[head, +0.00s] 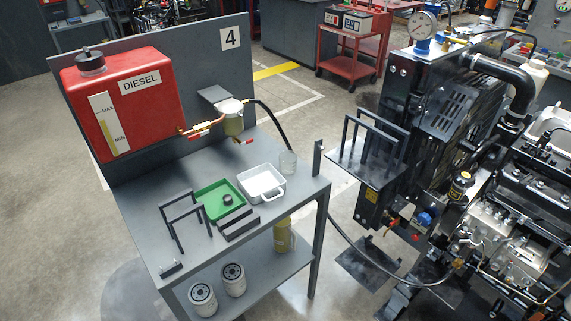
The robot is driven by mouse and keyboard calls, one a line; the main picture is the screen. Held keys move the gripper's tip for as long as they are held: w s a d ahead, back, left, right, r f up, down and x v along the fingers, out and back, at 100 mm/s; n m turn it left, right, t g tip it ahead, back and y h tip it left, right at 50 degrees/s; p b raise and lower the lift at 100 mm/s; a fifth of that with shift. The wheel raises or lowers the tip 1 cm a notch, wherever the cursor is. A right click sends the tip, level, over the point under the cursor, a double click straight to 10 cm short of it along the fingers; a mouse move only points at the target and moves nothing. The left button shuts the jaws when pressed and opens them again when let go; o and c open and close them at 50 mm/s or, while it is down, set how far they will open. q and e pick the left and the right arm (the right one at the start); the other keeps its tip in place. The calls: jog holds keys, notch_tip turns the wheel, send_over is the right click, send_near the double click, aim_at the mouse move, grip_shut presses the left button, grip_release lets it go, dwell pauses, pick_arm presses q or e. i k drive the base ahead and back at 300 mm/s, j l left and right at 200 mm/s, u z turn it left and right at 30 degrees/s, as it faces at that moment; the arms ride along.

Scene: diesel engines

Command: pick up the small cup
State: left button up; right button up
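Neither of my grippers shows in the head view.
A green tray (211,202) with a small black part, black frames (183,222) and a dark block (238,224) occupy the bench. A red diesel tank (130,105) and a filter (231,118) with a black hose stand behind. The engine (500,200) is right.

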aim_at(287, 159)
jog(key=l+z, duration=0.1)
jog(key=z, duration=0.35)
jog(key=l+z, duration=0.1)
jog(key=z, duration=0.3)
jog(key=l+z, duration=0.15)
jog(key=z, duration=0.3)
jog(key=l+z, duration=0.1)
jog(key=z, duration=0.35)
jog(key=l+z, duration=0.15)
jog(key=z, duration=0.3)
